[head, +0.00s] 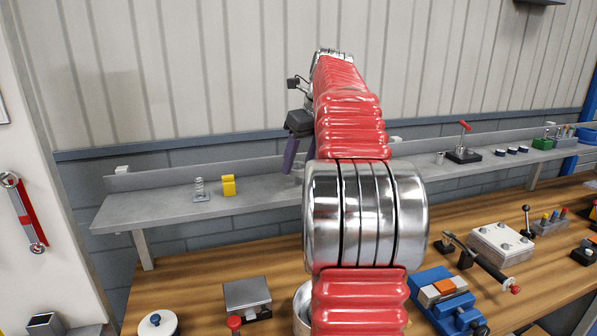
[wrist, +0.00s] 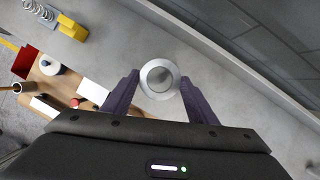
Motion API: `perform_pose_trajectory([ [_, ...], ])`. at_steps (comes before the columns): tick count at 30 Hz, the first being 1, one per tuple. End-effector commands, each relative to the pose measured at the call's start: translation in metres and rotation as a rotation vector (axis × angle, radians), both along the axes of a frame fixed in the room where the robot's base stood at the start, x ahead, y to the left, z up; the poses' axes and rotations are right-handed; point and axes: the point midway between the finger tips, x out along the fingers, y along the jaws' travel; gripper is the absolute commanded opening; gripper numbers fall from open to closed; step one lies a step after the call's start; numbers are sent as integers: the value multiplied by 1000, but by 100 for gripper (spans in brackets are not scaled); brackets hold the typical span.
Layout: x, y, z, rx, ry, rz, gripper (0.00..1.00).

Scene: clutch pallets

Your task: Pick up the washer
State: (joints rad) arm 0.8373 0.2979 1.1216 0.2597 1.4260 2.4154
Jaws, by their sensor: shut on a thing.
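The washer (wrist: 159,78) is a pale, round ring with a grey middle, seen in the wrist view between the tips of my gripper's two purple fingers. My gripper (wrist: 160,92) is shut on it, one finger on each side. In the head view, a purple finger of my gripper (head: 290,156) shows above the wall shelf, left of my red arm.
The grey wall shelf (head: 150,207) holds a spring on a plate (head: 200,190) and a yellow block (head: 229,186) to the left. A red-handled clamp (head: 464,150) stands on the shelf to the right. The wooden bench (head: 190,275) below carries a blue vise (head: 452,310) and other fixtures.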

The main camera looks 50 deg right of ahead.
Motion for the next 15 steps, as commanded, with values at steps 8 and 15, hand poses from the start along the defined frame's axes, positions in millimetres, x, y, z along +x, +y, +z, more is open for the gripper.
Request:
perform_pose_trajectory([
  [8,0,-1,40,-2,-2,0,23],
  [15,0,0,58,-1,-2,0,23],
])
